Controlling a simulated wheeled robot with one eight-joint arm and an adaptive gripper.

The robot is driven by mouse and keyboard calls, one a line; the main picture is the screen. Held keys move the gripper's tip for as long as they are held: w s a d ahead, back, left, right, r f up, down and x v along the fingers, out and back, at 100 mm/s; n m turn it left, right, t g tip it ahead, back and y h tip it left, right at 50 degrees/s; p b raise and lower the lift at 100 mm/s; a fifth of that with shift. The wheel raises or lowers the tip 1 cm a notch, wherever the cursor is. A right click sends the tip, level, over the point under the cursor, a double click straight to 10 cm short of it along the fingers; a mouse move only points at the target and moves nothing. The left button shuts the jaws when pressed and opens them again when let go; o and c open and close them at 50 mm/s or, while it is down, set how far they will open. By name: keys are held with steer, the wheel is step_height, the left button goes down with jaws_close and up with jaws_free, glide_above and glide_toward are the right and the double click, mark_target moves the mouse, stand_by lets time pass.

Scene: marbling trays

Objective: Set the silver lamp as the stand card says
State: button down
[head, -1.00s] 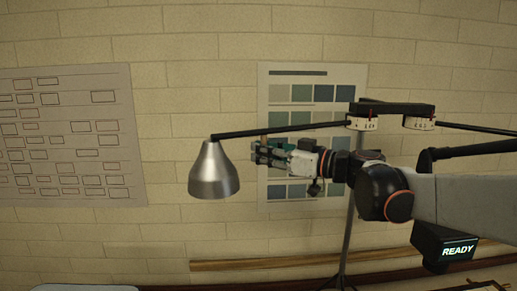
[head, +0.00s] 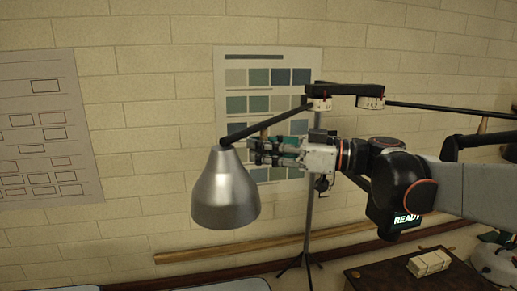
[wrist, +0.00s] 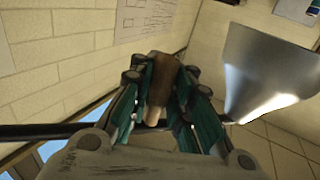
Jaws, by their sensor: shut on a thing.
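The silver lamp (head: 224,192) is a bell-shaped metal shade hanging at the left end of a thin black arm (head: 268,122). It also shows in the wrist view (wrist: 262,75) at the right. The arm runs to a black crossbar (head: 345,89) on a thin stand (head: 309,215). Two white marked collars (head: 319,104) (head: 370,102) sit under the crossbar; their marks are too small to read. My gripper (head: 254,151) is right of the shade, with its fingers shut on a brown handle (wrist: 160,85) by the lamp arm. No readable stand card shows.
A colour swatch poster (head: 267,62) and a boxed chart (head: 45,130) hang on the brick wall. Wooden rails (head: 230,246) run along its foot. A dark table (head: 400,280) with a pale block (head: 429,263) stands at lower right. A second black arm (head: 450,108) extends right.

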steer(key=shift+w+r, duration=0.1)
steer(key=c, duration=1.8)
jaws_free()
steer(key=o, duration=0.3)
steer(key=shift+w+d, duration=0.1)
steer(key=shift+d, duration=0.1)
steer(key=shift+a, duration=0.1)
steer(key=v, duration=1.2)
